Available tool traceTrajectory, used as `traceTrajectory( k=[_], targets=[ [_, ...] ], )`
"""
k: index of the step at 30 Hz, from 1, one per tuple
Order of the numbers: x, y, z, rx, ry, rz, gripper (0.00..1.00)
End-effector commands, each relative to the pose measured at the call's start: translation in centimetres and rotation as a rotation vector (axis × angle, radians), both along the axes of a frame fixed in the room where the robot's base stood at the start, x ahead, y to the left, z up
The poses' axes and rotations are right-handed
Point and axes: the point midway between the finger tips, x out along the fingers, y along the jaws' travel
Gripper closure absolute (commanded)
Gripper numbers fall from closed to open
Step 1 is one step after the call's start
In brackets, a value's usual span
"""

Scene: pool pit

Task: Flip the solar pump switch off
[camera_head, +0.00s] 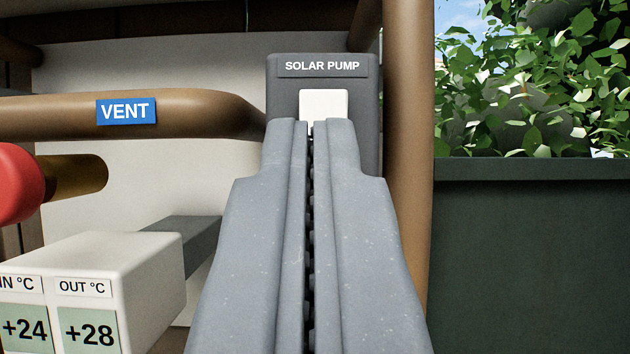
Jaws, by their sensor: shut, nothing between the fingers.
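The solar pump switch is a dark grey box (276,92) with a "SOLAR PUMP" label at its top. Its white rocker (323,103) shows just below the label. My gripper (311,124) is shut and empty, with its fingertips in front of the rocker's lower part. The fingers hide the lower part of the rocker and much of the box. I cannot tell whether the tips touch the rocker, nor which way it is set.
A brown pipe with a blue "VENT" label (126,112) runs left of the switch. A vertical brown pipe (408,140) stands close on the right. A red handle (18,183) and a white temperature display box (110,265) are at left. A dark green wall (530,260) is at right.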

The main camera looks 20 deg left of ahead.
Motion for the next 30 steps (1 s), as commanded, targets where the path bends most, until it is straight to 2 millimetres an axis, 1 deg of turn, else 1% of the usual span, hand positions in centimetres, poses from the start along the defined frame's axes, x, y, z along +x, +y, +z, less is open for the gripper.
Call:
traceTrajectory(
  k=[1, 6, 10, 15, 19, 30],
  targets=[
    [0.4, 0.1, 0.6, 0.000, 0.002, 0.001, 1.00],
    [1.9, 0.5, 1.5, 0.000, 0.003, -0.002, 1.00],
    [3.8, 1.2, 1.0, -0.001, 0.004, 0.000, 1.00],
    [5.1, 1.6, 0.7, -0.001, 0.002, 0.000, 1.00],
    [5.5, 1.7, 0.5, -0.001, 0.000, -0.001, 1.00],
    [5.6, 2.0, 0.4, 0.001, -0.004, 0.002, 1.00]
  ],
)
